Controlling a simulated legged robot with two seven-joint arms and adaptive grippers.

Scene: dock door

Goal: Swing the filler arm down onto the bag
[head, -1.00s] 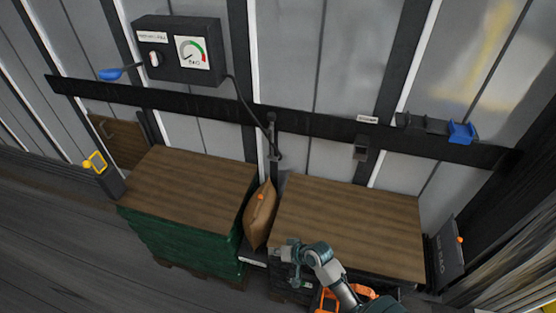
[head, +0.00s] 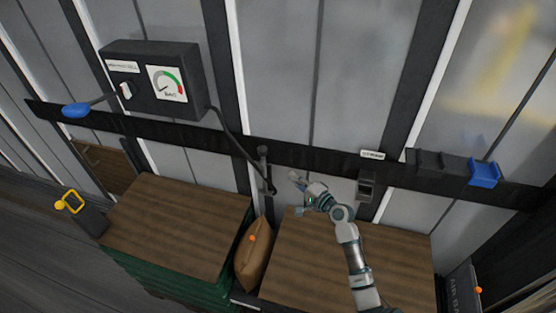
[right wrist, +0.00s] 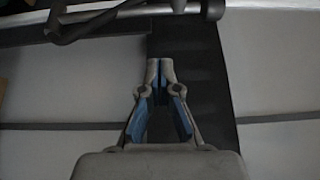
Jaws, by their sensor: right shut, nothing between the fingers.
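The filler arm (head: 263,160) is a thin dark piece upright against the wall rail, and a black hose runs down to its lower end. The brown bag (head: 252,262), with an orange fitting near its top, stands below it in the gap between two pallet stacks. My right gripper (head: 297,178) is raised in front of the wall, just right of the filler arm's lower end and apart from it. In the right wrist view its fingers (right wrist: 160,68) are shut and empty, below a hooked dark tube (right wrist: 78,27). My left gripper is out of view.
A black gauge box (head: 155,80) with a blue-handled lever (head: 76,110) is on the wall at upper left. A wall rail (head: 320,158) carries a blue clip (head: 484,173). Wood-topped stacks stand left (head: 170,225) and right (head: 335,250) of the bag.

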